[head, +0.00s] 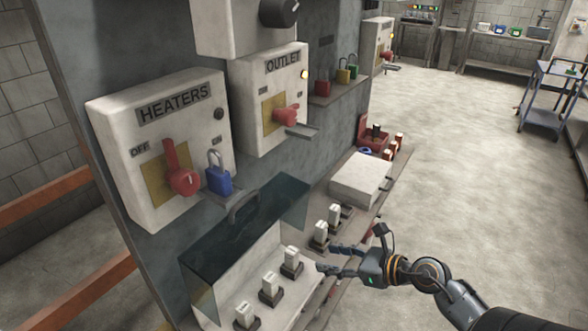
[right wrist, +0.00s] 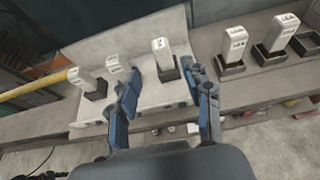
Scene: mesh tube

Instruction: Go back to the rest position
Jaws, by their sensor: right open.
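My right gripper (head: 328,258) is open, its two fingers pointing left toward the row of white fuse-like blocks. In the right wrist view, its fingertips (right wrist: 160,76) are apart with nothing held. One white block (right wrist: 162,52) stands in its dark socket beyond the gap between them. In the head view, the nearest white block (head: 291,260) is just left of the fingertips and appears apart from them. The left gripper is not in view.
The HEATERS box (head: 155,190) has a red handle (head: 180,178) and a blue padlock (head: 217,178). A raised clear cover (head: 250,225) is above the blocks. The OUTLET box (head: 270,95) and a white box (head: 360,178) are farther back. Open floor (head: 460,170) lies right.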

